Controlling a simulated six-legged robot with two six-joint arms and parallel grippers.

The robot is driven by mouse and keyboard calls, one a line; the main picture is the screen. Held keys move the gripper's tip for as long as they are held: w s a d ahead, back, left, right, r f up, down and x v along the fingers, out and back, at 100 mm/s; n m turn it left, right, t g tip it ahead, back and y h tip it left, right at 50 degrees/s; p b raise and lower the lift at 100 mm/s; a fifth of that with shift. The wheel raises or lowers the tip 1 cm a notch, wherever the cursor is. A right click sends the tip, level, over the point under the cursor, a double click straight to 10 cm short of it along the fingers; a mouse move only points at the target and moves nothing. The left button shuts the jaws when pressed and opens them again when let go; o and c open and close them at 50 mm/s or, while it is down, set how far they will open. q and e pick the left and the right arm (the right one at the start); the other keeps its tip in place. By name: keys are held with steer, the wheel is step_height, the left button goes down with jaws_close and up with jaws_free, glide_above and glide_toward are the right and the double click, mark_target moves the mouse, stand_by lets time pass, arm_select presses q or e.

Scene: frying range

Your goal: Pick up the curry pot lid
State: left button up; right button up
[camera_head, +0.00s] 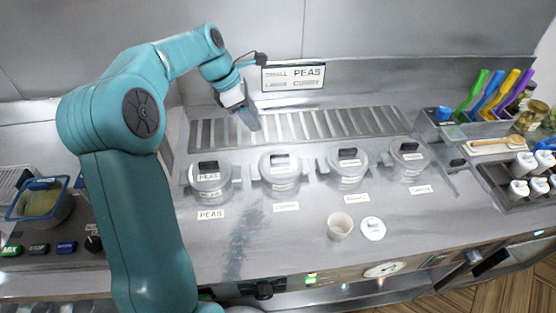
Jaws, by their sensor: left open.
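Four lidded metal pots stand in a row on the steel counter. The leftmost pot (210,182) has a label reading PEAS. The labels of the second pot (279,172), third pot (347,167) and rightmost pot (407,157) are too small to read, so I cannot tell which lid is the curry pot's. Each lid has a dark handle on top. My left gripper (252,121) is open, pointing down over the slotted grate behind the pots, apart from every lid. Its fingers are small and partly blurred. My right gripper is out of view.
A sign (293,77) reading PEAS and CURRY is on the back wall. Coloured-handled utensils (488,95) stand at right.

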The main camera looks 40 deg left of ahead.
arm_select(q)
step_height(320, 180, down, 4)
steer(key=w+d, duration=0.2)
glide_toward(280, 156)
steer(key=shift+p+x, duration=0.35)
steer(key=shift+x, duration=0.55)
steer(key=shift+w+d+f, duration=0.45)
steer(key=shift+w+f, duration=0.1)
steer(key=shift+f, duration=0.2)
steer(key=x, duration=0.1)
steer(key=p+x, duration=0.1)
steer(key=x, duration=0.3)
steer(key=shift+s+a+f+p, duration=0.1)
steer(key=shift+s+a+p, duration=0.15)
steer(key=shift+a+p, duration=0.05)
steer(key=shift+w+d, duration=0.15)
steer(key=shift+s, duration=0.25)
steer(key=c, duration=0.4)
steer(key=shift+s, duration=0.1)
steer(key=c, duration=0.5)
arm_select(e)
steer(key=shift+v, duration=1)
